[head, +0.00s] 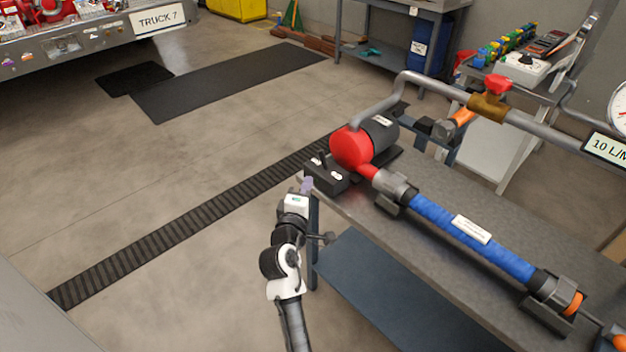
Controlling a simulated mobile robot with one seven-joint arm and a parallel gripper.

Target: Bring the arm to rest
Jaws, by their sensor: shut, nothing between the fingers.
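My arm rises from the bottom middle of the head view. My gripper (307,184) is at its upper end, beside the left corner of the workbench (425,235). The fingers look shut, with nothing seen between them. They are close to a black switch block (325,175) on the bench corner; whether they touch it I cannot tell. A red and black pump (352,148) sits just behind the block. A blue cylinder (465,235) with a white label runs from the pump to the lower right, held in grey clamps.
A grey pipe with a red-handled valve (497,84) passes over the bench to a gauge (620,105). A blue lower shelf (385,290) sits under the bench. A floor grate (190,220) and black mats (230,82) lie left. The floor left of my arm is clear.

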